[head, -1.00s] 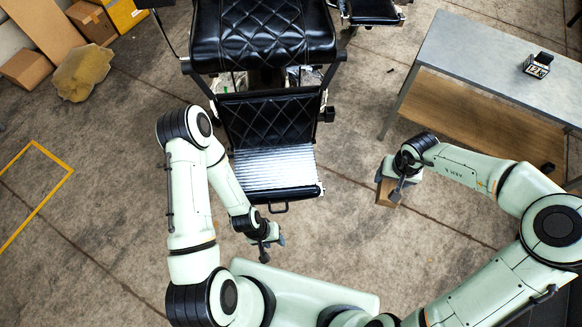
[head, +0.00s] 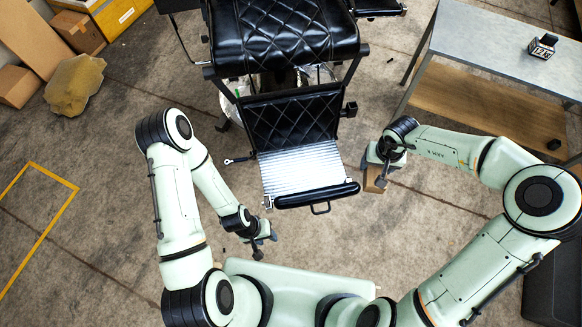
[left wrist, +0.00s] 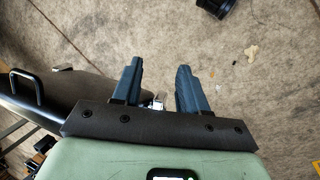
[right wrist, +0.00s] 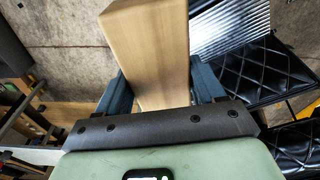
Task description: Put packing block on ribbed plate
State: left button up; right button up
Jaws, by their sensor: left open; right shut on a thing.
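The packing block (right wrist: 150,45) is a light wooden block held between the fingers of my right gripper (right wrist: 155,95) in the right wrist view. In the head view the block (head: 374,180) shows below my right gripper (head: 383,172), to the right of the plate and apart from it. The ribbed plate (head: 300,168) is the silvery footrest of the black chair; it also shows in the right wrist view (right wrist: 225,30). My left gripper (head: 260,238) is open and empty, left of and nearer than the plate.
The black barber chair (head: 285,35) stands behind the plate, with a black bar and loop handle (head: 320,209) at the plate's near edge. A grey table (head: 500,40) stands at the right. Cardboard boxes (head: 78,32) lie far left. The floor around the plate is clear.

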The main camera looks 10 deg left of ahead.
aim_at(301, 164)
jog(key=i+j, duration=0.1)
jog(key=j, duration=0.5)
jog(key=i+j, duration=0.1)
jog(key=j, duration=0.5)
jog(key=i+j, duration=0.1)
jog(key=j, duration=0.5)
